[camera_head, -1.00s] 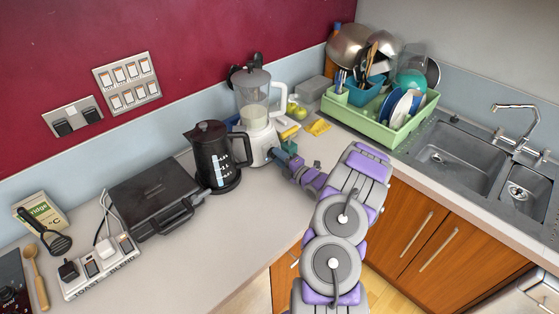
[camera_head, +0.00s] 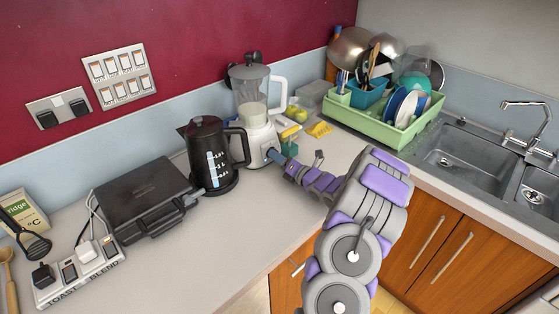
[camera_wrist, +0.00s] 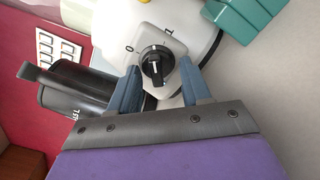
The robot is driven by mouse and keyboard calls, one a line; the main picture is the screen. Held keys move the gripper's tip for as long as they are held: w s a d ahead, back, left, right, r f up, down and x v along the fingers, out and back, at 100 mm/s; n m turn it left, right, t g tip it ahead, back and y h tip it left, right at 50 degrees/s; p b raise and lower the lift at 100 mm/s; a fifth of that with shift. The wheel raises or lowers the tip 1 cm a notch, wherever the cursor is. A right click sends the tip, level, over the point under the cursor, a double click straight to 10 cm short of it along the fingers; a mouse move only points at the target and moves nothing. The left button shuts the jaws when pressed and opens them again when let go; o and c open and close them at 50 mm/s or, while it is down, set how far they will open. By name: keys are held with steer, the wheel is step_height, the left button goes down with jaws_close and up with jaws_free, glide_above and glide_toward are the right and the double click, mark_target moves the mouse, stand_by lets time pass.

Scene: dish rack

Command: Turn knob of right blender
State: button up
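A white blender (camera_head: 257,138) with a clear jug and grey lid stands against the back wall, right of the black kettle. It is the only blender I can make out. Its black knob (camera_wrist: 156,66) sits on a grey plate marked 0 and 1 in the wrist view. The knob's white pointer line is seen at a slant. My gripper (camera_wrist: 158,72) is open, with one blue finger on each side of the knob and visible gaps between. In the head view my gripper (camera_head: 273,157) is at the blender's base and hides the knob.
The black kettle (camera_head: 210,155) stands close left of the blender. The green dish rack (camera_head: 380,125) and sink are to the right. Counter in front is clear.

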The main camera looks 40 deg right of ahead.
steer(key=shift+s, duration=0.2)
steer(key=shift+s+r, duration=0.1)
steer(key=shift+s, duration=0.7)
steer(key=shift+s+d, duration=0.15)
steer(key=shift+s, duration=1.35)
steer(key=shift+s+d, duration=0.15)
steer(key=shift+s, duration=1.35)
